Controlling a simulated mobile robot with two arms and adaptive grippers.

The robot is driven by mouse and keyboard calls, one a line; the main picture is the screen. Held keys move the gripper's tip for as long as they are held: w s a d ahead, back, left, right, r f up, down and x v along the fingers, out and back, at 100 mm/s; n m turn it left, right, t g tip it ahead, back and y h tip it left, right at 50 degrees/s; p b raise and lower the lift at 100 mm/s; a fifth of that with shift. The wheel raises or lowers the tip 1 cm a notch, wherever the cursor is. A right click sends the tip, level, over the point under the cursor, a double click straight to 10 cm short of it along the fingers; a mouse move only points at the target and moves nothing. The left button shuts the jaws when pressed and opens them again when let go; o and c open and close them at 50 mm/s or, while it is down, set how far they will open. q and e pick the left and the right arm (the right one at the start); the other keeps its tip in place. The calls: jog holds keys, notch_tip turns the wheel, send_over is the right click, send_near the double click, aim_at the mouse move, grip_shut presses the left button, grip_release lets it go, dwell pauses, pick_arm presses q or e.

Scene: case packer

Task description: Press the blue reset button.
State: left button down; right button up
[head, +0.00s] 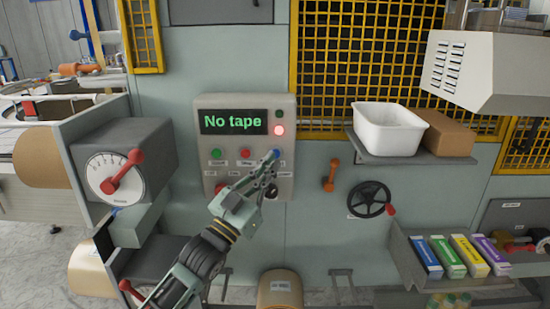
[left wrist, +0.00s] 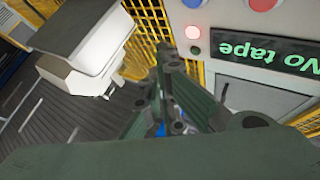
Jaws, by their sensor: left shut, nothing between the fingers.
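The control panel (head: 247,180) is a grey box on the machine wall with a green "No tape" display (head: 233,122). Below the display is a row of buttons: green, red, and the blue button (head: 277,153) at the right. My left gripper (head: 272,160) is shut and empty, its fingertips at the blue button and partly covering it. I cannot tell whether they touch. In the left wrist view the fingers (left wrist: 163,75) reach toward the panel, and a bit of blue (left wrist: 161,130) shows between the finger links. My right gripper is not in view.
A red lamp (head: 278,130) glows on the panel. A dial box (head: 130,165) with a red handle juts out at left. An orange handle (head: 331,175), a black handwheel (head: 369,200) and a shelf with a white bin (head: 390,128) are to the right.

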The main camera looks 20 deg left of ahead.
pick_arm(q)
jog(key=w+a+b, duration=0.1)
jog(key=w+b, duration=0.1)
jog(key=w, duration=0.4)
jog(key=shift+a, duration=0.4)
dwell(0.7)
jog(key=shift+w, duration=0.15)
jog(key=shift+w+a, duration=0.1)
jog(key=shift+w, duration=0.2)
jog(key=shift+w+a+b, duration=0.15)
jog(key=shift+w+b, duration=0.2)
jog(key=shift+w, duration=0.05)
dwell(1.0)
jog(key=shift+s, duration=0.1)
jog(key=shift+s+d+p, duration=0.25)
jog(key=shift+s+p, duration=0.15)
jog(key=shift+s, duration=0.35)
